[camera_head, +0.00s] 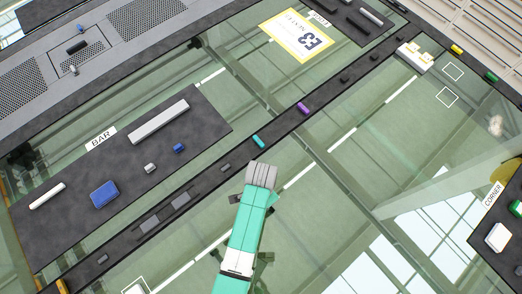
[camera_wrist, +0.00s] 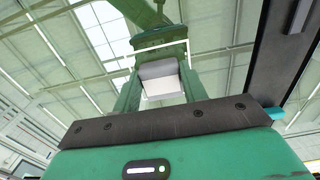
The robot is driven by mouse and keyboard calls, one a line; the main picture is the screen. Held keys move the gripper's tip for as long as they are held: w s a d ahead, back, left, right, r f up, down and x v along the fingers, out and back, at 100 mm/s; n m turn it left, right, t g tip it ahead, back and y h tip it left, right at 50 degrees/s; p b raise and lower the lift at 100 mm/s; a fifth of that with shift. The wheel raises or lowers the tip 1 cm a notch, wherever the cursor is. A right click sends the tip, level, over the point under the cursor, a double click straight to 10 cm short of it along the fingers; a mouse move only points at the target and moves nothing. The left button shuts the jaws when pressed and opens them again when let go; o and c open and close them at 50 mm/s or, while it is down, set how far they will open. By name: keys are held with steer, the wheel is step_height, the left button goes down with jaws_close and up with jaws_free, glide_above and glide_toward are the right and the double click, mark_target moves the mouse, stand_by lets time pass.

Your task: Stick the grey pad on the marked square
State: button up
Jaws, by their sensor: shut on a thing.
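In the wrist view my gripper (camera_wrist: 156,88) is shut on a grey pad (camera_wrist: 158,69), whose paler face (camera_wrist: 162,88) is turned toward the camera. Just beyond the pad, white lines of a marked square (camera_wrist: 160,46) show on the glass; part is hidden behind the pad and fingers. I cannot tell whether the pad touches the glass. In the head view my teal arm reaches up from the bottom centre; its fingers and the pad cannot be made out. White square outlines show at upper right, one upper (camera_head: 453,71) and one lower (camera_head: 447,97).
A dark bar runs diagonally across the glass, with a teal piece (camera_head: 258,142) and a purple piece (camera_head: 303,108) on it. A dark BAR panel (camera_head: 60,220) holds a blue block (camera_head: 104,194). A white box (camera_head: 414,57) stands at upper right. Glass reflects the roof.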

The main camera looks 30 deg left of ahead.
steer(key=shift+f, duration=0.1)
stand_by(0.8)
steer(key=o, duration=0.9)
step_height(320, 180, up, 8)
steer(key=shift+f, duration=0.1)
